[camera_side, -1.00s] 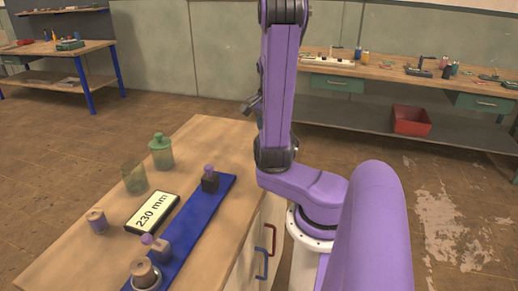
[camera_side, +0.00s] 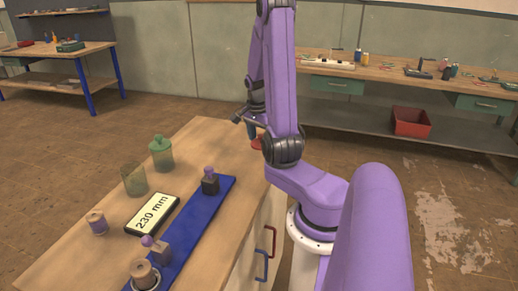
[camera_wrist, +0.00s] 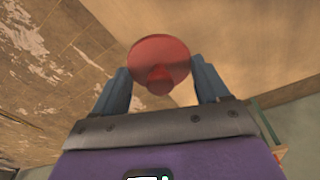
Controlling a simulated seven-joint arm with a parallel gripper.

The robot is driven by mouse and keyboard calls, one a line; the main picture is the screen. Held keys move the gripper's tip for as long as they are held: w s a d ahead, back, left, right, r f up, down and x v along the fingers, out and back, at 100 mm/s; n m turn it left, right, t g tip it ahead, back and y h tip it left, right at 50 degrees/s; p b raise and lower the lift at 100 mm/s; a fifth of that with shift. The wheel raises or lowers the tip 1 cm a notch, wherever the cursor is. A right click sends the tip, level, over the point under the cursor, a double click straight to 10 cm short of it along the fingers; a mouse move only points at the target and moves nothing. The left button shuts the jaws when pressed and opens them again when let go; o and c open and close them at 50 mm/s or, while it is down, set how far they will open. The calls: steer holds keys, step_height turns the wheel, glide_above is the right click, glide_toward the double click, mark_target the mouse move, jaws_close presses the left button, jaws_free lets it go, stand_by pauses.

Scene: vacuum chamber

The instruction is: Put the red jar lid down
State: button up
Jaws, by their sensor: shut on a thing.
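The red jar lid (camera_wrist: 160,50) is a round disc with a knob, between the two blue-grey fingers of my gripper (camera_wrist: 160,66) in the wrist view. My gripper is shut on the lid, with a finger at each side of its rim. In the side view the lid (camera_side: 257,142) shows as a small red patch by the far right corner of the wooden table (camera_side: 215,135), partly hidden by my arm. My gripper (camera_side: 251,131) is just above it there. I cannot tell whether the lid touches the tabletop.
A green lidded jar (camera_side: 161,153) and an open greenish glass jar (camera_side: 134,179) stand at the table's left. A blue strip (camera_side: 190,222) carries knobbed blocks and a spool. A 230 mm display (camera_side: 153,214) lies beside it. The far tabletop is clear.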

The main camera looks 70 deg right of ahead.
mark_target(259, 141)
steer(key=shift+w+d+f, duration=0.35)
steer(key=shift+d+f, duration=0.05)
steer(key=shift+f, duration=0.3)
steer(key=shift+w+d+f, duration=0.35)
steer(key=shift+d+f, duration=0.05)
steer(key=shift+f, duration=1.75)
steer(key=shift+f, duration=0.2)
steer(key=o, duration=1)
